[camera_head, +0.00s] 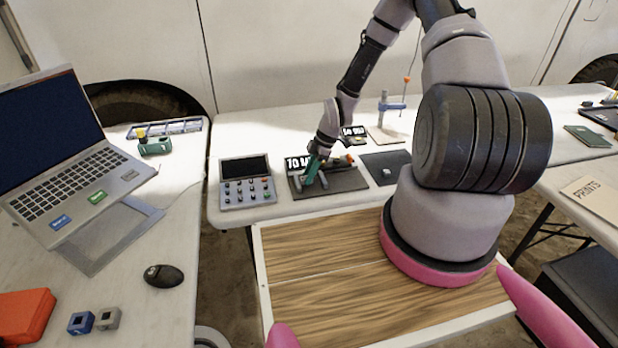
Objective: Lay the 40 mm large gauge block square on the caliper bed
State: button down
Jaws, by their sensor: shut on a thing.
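I cannot tell whether this is the 40 mm gauge block. Small grey pieces lie close around the fingertips on the mat. A second dark pad (372,158) to the right has a small pale block (387,172) on it. I cannot make out for certain which item is the caliper bed.
A grey button box (246,182) stands left of the mat. A blue stand (391,105) with an orange-tipped rod is behind. The left table holds a laptop (70,150), a mouse (163,275) and small blocks (81,322). My wood-topped base is in front.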

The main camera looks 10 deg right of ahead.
jog(key=shift+f, duration=0.65)
jog(key=shift+f, duration=0.1)
jog(key=c, duration=0.7)
grip_release()
jog(key=shift+o, duration=0.2)
